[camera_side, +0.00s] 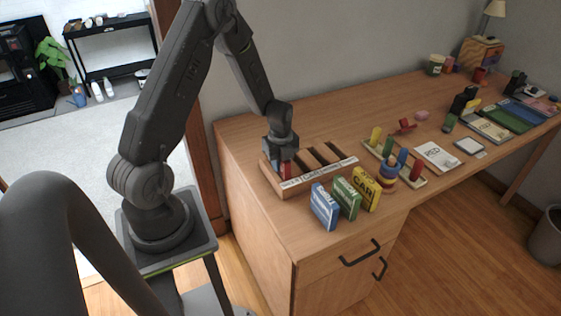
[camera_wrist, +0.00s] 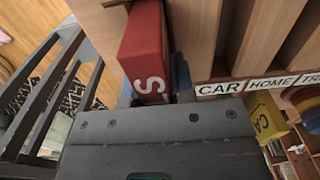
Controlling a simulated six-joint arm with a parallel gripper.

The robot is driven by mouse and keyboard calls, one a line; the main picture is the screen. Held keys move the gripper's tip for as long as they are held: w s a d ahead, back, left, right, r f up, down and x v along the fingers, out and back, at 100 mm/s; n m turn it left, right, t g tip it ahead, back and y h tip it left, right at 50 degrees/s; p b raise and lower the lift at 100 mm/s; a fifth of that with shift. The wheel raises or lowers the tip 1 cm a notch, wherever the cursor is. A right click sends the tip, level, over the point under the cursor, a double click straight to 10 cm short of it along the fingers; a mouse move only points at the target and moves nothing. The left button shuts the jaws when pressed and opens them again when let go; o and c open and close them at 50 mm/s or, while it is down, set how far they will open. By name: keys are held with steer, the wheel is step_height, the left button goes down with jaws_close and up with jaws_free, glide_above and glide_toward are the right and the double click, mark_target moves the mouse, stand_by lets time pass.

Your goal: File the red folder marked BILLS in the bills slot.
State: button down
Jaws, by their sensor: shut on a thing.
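My gripper (camera_side: 284,150) is shut on the red folder (camera_side: 287,171) at the left end of the wooden sorter (camera_side: 276,187). The red folder (camera_wrist: 146,45) fills the space between my fingers (camera_wrist: 154,90) in the wrist view, with a white letter S showing; the rest of its marking is hidden. It is upright at the leftmost slot. Its lower part is hidden, so I cannot tell how deep it sits. The label strip (camera_side: 330,171) runs along the sorter's front; CAR and HOME read clearly in the wrist view (camera_wrist: 245,86), while the leftmost label is hidden there.
Blue (camera_side: 324,206), green (camera_side: 346,198) and yellow (camera_side: 367,188) folders stand in front of the sorter. A stacking-ring toy (camera_side: 388,175) and a peg board (camera_side: 408,178) are to the right. The sorter's other slots look empty. The desk's front edge is close.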

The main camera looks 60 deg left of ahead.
steer(key=c, duration=0.9)
jaws_free()
step_height(320, 180, up, 13)
steer(key=s+d+r+n+t, duration=0.2)
steer(key=s+d+r+n, duration=0.2)
steer(key=d+r+n, duration=0.5)
steer(key=s+d+r+n+t, duration=0.1)
steer(key=s+d+r+n, duration=0.1)
steer(key=s+d+n, duration=0.1)
steer(key=s+d+r+n+t, duration=0.1)
steer(key=s+d+r+n, duration=0.2)
steer(key=s+d, duration=0.1)
steer(key=s+d+r+n+t, duration=0.1)
steer(key=s+d+r+n, duration=0.1)
steer(key=s+d+n, duration=0.1)
steer(key=shift+s+d+r+t, duration=0.2)
steer(key=shift+s+d+t, duration=0.1)
steer(key=shift+s+d, duration=0.25)
